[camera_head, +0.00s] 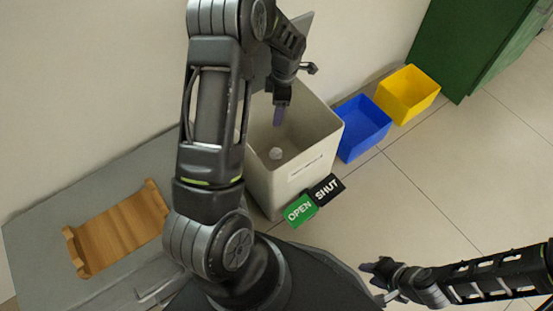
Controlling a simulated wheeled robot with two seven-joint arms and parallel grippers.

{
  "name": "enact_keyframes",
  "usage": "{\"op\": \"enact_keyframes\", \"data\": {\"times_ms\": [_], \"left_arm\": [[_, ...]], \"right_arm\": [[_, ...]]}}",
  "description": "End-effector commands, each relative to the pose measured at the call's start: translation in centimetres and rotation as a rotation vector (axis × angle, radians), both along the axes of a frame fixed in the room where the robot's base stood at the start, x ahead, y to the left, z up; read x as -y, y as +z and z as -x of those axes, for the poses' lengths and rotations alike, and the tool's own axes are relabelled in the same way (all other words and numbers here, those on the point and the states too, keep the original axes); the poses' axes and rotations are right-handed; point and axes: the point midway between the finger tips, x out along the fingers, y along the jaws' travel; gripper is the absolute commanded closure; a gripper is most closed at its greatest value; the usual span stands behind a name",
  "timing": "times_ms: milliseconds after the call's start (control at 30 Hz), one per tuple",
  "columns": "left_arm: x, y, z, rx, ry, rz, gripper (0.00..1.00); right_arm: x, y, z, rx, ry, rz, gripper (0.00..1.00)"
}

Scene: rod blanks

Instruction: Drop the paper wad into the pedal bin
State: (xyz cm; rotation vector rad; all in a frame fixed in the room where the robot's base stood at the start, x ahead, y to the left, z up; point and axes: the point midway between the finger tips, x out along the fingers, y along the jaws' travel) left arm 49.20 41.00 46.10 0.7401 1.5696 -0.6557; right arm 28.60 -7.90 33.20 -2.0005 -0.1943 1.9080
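The pedal bin (264,187) is a tall light-grey box. Its inside is visible from above, and a grey panel that looks like its raised lid stands behind, partly hidden by my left arm. A small whitish lump, which looks like the paper wad (276,153), lies inside the bin, low down and apart from my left gripper. My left gripper (279,115) points down over the bin's opening, seen edge-on; its finger gap is not clear. My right gripper (379,268) is low at the lower right, away from the bin; its fingers are too small and dark to read.
A green OPEN plate (300,210) and a black SHUT plate (327,189) are at the bin's front foot. A blue box (363,139) and a yellow box (408,105) stand right of the bin. A wooden tray (118,232) rests on a grey surface (40,222) at left.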

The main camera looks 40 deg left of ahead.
Motion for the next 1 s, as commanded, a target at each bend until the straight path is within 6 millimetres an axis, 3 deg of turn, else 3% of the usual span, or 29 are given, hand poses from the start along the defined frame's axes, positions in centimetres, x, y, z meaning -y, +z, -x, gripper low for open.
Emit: {"op": "enact_keyframes", "data": {"times_ms": [367,800,1000], "left_arm": [[0.0,0.3,0.0,0.001,0.0,-0.001,0.27],[0.6,6.5,-0.6,0.003,0.0,-0.001,0.27],[0.7,7.8,-0.6,0.001,0.0,-0.001,0.27]], "right_arm": [[0.0,0.1,0.0,-0.001,0.0,0.0,0.64],[-0.4,1.8,0.5,-0.008,0.011,-0.006,0.64],[-0.5,2.0,0.6,-0.009,0.013,-0.008,0.64]]}}
